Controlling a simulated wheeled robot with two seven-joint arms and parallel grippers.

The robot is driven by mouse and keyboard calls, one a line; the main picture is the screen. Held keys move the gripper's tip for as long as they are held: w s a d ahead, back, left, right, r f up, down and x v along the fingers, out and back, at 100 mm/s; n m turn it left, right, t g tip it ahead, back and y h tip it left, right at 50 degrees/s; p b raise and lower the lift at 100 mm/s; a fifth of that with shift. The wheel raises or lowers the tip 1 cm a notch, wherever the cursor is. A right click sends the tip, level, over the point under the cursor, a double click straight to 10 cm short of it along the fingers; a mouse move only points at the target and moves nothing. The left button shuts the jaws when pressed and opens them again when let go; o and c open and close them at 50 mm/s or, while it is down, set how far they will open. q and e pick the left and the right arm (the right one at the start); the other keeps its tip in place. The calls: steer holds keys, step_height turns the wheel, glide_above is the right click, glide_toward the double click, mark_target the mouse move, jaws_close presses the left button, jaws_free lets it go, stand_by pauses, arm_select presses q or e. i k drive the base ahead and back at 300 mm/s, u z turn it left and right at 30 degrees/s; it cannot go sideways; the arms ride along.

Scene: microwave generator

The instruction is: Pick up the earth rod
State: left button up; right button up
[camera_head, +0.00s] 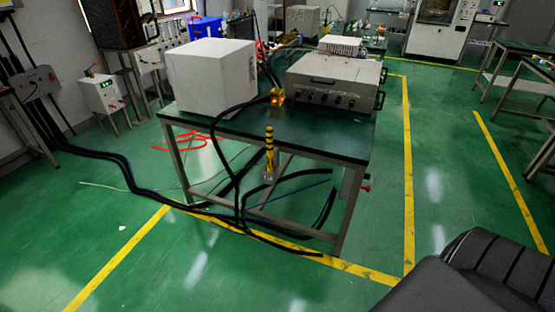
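A yellow-and-black striped rod (269,147), which looks like the earth rod, is upright at the front edge of the green-topped table (320,143). Its upper part shows against the tabletop and its lower part against the space below. I cannot tell how it is supported at its lower end. Neither of my grippers is in view. A dark part at the bottom right looks like my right arm, with no fingers showing.
A white box (212,78) and a grey instrument (333,85) stand on the table. A small yellow lit object (277,97) is between them. Black cables (150,190) run over the floor and under the table. Green floor (370,200) is clear to the right.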

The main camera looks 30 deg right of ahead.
mark_target(269, 130)
steer(key=z, duration=1.45)
